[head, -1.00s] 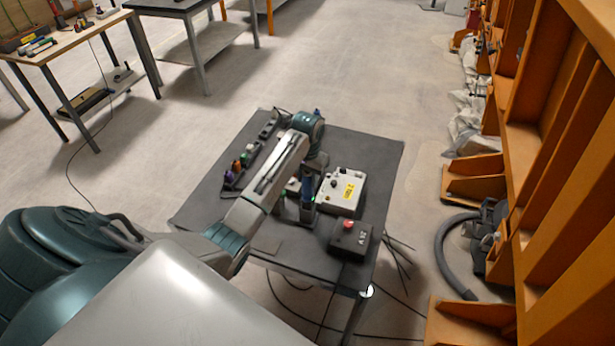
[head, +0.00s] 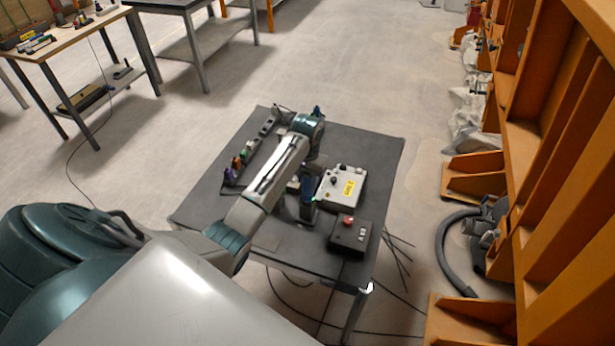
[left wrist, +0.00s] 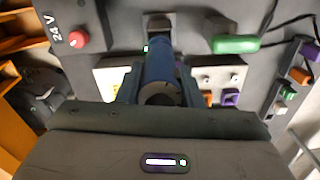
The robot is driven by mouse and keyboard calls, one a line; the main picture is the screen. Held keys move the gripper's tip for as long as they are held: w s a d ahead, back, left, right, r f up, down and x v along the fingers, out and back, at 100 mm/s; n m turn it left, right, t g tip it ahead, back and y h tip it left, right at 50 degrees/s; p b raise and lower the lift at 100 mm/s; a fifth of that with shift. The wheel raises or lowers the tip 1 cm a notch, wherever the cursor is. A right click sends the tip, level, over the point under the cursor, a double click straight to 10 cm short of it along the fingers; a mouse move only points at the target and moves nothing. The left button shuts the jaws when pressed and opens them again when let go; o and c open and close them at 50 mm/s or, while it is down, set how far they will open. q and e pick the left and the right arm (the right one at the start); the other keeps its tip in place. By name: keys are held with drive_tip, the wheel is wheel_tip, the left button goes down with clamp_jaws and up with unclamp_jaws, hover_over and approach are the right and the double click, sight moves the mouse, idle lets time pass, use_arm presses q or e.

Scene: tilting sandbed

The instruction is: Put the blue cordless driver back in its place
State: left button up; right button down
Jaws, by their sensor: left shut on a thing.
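The blue cordless driver (head: 308,188) stands roughly upright over a dark holder (head: 306,212) on the grey table (head: 365,150). A small green light shows beside it. In the left wrist view, the driver (left wrist: 160,72) is between the fingers of my left gripper (left wrist: 158,88), which is shut on it. The dark holder (left wrist: 157,26) is just beyond the driver there. I cannot tell whether the driver's lower end is fully seated in it. In the head view my left gripper (head: 311,172) is partly hidden by my wrist. My right gripper is not in view.
A white box with a yellow label (head: 342,186) stands right of the driver. A dark control box with a red button (head: 350,232) is at the table's near right. A strip of colored plugs (head: 240,162) lies at the left. Orange racking (head: 530,150) is further right.

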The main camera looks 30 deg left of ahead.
use_arm(q)
drive_tip(key=shift+f, duration=0.65)
drive_tip(key=o, duration=1.6)
drive_tip(key=shift+r+p, duration=0.35)
drive_tip(key=shift+r, duration=3.7)
